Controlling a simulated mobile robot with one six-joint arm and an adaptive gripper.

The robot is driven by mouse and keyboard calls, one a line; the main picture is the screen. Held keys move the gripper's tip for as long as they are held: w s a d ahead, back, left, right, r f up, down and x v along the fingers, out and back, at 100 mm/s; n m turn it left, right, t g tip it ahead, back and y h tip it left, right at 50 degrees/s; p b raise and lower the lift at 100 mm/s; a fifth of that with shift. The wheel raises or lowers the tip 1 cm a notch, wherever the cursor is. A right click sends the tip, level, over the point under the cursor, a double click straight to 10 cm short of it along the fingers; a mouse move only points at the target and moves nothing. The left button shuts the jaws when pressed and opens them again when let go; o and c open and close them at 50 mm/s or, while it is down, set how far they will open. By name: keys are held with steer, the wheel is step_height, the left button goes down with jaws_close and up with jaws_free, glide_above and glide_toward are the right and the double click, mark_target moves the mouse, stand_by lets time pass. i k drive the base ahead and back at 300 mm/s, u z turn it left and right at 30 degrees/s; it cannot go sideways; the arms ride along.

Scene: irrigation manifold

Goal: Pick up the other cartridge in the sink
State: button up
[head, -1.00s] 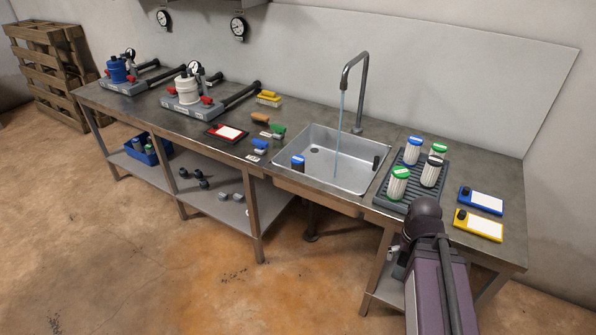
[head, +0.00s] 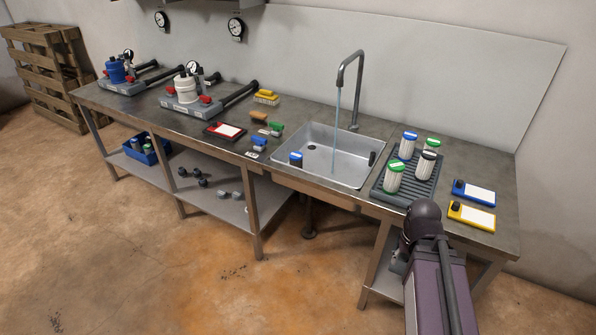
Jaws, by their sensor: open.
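The sink (head: 340,177) is a steel basin set in the bench. A cartridge with a blue cap (head: 296,159) stands in its left front corner; its lower part is hidden by the sink's front rim. A small dark object (head: 371,158) shows at the sink's right wall; I cannot tell what it is. Several white cartridges stand on the grey ribbed rack (head: 429,190) right of the sink: green-capped ones, a blue-capped one (head: 408,145) and a black-capped one (head: 428,165). My arm rises at the lower right, in front of the rack; my gripper is not visible.
Water runs from the tall tap (head: 357,95) into the sink. Blue (head: 480,193) and yellow (head: 478,217) trays with white cards lie right of the rack. A red tray (head: 226,131), brushes and pump stations are left of the sink. The floor in front is clear.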

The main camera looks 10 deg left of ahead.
mark_target(296, 158)
steer(key=k, duration=1.2)
steer(key=u, duration=0.5)
steer(key=i, duration=1.65)
steer(key=z, duration=0.4)
